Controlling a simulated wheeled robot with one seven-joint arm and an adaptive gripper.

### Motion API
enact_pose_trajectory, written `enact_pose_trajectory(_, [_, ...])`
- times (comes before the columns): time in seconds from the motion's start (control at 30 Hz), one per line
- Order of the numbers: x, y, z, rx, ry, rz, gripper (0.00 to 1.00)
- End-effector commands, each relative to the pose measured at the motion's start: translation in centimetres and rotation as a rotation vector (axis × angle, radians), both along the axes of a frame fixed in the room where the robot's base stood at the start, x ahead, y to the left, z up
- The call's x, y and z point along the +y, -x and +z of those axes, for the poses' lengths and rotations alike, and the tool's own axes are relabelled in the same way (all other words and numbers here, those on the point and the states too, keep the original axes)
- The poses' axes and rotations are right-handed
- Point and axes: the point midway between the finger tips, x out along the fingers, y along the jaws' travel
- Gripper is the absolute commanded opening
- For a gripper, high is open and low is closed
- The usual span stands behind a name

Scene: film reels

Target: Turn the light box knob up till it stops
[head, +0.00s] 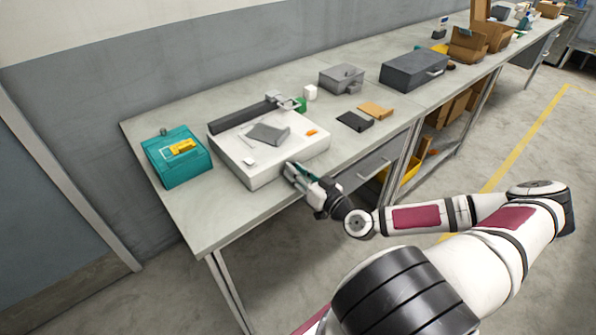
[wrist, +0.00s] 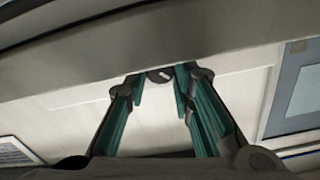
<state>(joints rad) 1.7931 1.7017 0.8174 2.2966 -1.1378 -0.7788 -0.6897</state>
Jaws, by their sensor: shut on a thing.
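The light box (head: 258,183) is a white, flat box on the workbench in the head view, with a few small items on its top. My gripper (head: 290,172) is at its front right side. In the wrist view my gripper (wrist: 160,80) has its two teal-padded fingers on either side of a small dark round knob (wrist: 160,74) with a pale mark on its face. The fingers are shut on the knob. In the head view the gripper hides the knob.
A teal case (head: 176,160) with a yellow item on top stands left of the light box. A dark grey box (head: 414,70) and a smaller grey box (head: 341,78) stand farther along the bench (head: 212,215). A drawer (head: 367,169) is under the bench edge near my arm.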

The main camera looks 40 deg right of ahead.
Motion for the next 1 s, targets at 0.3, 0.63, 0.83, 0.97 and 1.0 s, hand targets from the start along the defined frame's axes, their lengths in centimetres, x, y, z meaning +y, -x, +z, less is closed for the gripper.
enact_pose_trajectory(0.3, [0.04, 0.04, 0.08, 0.009, -0.25, 0.0, 0.0])
enact_pose_trajectory(0.63, [0.01, 0.01, 0.07, 0.013, -0.403, 0.0, 0.0])
enact_pose_trajectory(0.83, [0.01, 0.0, 0.05, 0.014, -0.437, 0.0, 0.0])
enact_pose_trajectory(0.97, [0.0, 0.0, 0.05, 0.014, -0.443, 0.0, 0.0])
enact_pose_trajectory(1.0, [0.0, 0.0, 0.05, 0.014, -0.443, 0.0, 0.0])
